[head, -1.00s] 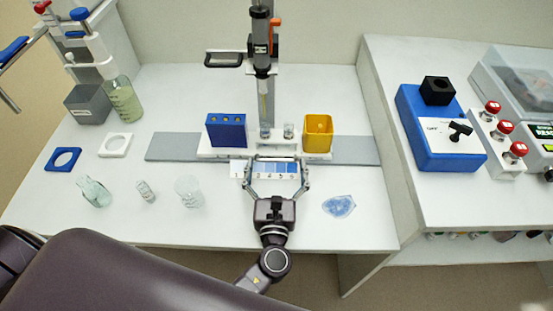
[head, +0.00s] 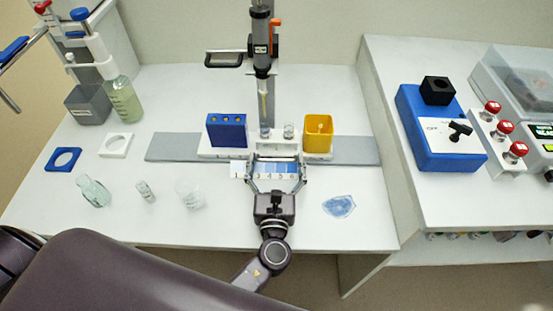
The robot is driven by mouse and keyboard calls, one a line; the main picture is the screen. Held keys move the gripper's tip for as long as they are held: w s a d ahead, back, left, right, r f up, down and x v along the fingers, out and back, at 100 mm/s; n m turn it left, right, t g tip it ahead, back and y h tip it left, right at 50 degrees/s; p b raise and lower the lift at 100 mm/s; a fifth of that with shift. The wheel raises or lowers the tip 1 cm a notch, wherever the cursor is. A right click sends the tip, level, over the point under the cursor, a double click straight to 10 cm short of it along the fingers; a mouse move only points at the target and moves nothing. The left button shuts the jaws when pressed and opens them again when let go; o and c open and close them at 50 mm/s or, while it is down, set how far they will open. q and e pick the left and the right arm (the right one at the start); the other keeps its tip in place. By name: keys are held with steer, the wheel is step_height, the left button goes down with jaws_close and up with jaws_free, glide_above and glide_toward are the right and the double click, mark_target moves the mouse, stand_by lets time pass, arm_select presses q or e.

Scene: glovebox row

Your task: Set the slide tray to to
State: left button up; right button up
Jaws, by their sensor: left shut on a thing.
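The slide tray (head: 277,147) is a white carrier on a grey rail (head: 350,151). It bears a blue rack (head: 226,131) at its left, small clear vials (head: 289,131) in the middle and a yellow box (head: 318,134) at its right. My left gripper (head: 276,161) is at the tray's front edge, its two fingers shut on the tray's front part. A strip with numbers and blue patches (head: 276,168) shows between the fingers. An upright pipette (head: 262,70) stands above the tray's middle. My right gripper is not in view.
Clear glassware (head: 94,191) stands at the front left, and a bottle (head: 125,101) at the back left. A blue-stained clear piece (head: 339,206) lies right of my gripper. A blue switch box (head: 436,129) stands on the right bench.

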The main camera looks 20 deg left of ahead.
arm_select(q)
steer(key=a, duration=0.2)
steer(key=s+a, duration=0.1)
steer(key=a, duration=0.1)
steer(key=a+p, duration=0.1)
steer(key=a, duration=0.1)
steer(key=shift+s+a, duration=0.2)
steer(key=shift+s, duration=0.2)
steer(key=shift+d, duration=0.1)
steer(key=o, duration=1.4)
steer(key=shift+s+d, duration=0.1)
steer(key=shift+s, duration=0.05)
steer(key=v, duration=1.1)
steer(key=shift+s, duration=0.3)
steer(key=shift+d, duration=0.1)
